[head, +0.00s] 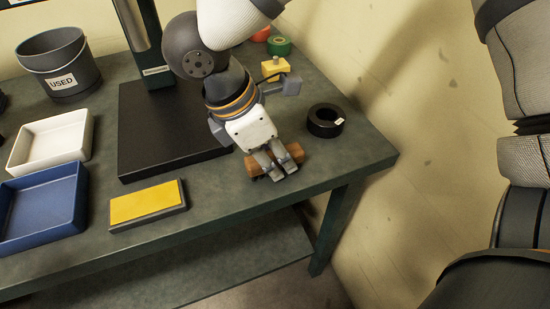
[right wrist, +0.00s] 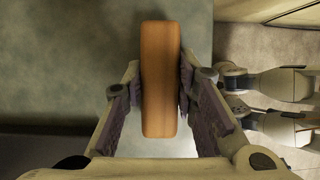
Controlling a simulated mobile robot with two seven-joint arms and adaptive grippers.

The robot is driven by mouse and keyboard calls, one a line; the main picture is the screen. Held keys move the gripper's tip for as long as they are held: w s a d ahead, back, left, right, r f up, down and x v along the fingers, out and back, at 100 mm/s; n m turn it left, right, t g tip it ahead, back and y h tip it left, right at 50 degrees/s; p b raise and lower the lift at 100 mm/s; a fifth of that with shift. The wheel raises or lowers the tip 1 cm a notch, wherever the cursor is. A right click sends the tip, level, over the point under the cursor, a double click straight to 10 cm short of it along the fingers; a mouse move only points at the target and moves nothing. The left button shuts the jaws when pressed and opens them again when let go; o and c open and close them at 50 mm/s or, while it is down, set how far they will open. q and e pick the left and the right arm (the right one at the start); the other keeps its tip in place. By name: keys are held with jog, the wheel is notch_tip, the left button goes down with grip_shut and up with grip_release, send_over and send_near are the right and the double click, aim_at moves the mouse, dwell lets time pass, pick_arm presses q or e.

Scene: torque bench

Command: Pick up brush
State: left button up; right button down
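The brush (head: 252,167) shows as an orange-brown wooden block near the front right edge of the bench. My right gripper (head: 278,174) points down over it and covers its middle in the head view. In the right wrist view the brush (right wrist: 160,80) runs lengthwise between the two fingers (right wrist: 161,95). The fingertips press close on both of its long sides, and the gripper looks shut on it. Its underside is hidden. I cannot tell whether it rests on the bench or is just clear of it. My left gripper is not in view.
A black ring (head: 326,121) lies to the right. A yellow-topped block (head: 148,203), a black base plate (head: 150,130), a blue tray (head: 40,210), a white tray (head: 50,143) and a bucket marked USED (head: 60,65) stand left. The front right bench top is clear.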

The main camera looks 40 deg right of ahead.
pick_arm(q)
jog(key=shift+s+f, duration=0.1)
pick_arm(e)
jog(key=shift+b, duration=0.3)
notch_tip(320, 180, up, 4)
jog(key=shift+r+p, duration=0.25)
jog(key=shift+p, duration=0.35)
pick_arm(q)
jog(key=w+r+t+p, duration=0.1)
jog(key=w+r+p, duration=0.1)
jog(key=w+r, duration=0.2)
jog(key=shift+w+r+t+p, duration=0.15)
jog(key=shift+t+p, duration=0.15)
jog(key=shift+p, duration=0.1)
pick_arm(e)
jog(key=s+a+r, duration=0.9)
jog(key=s, duration=0.1)
jog(key=shift+s, duration=0.35)
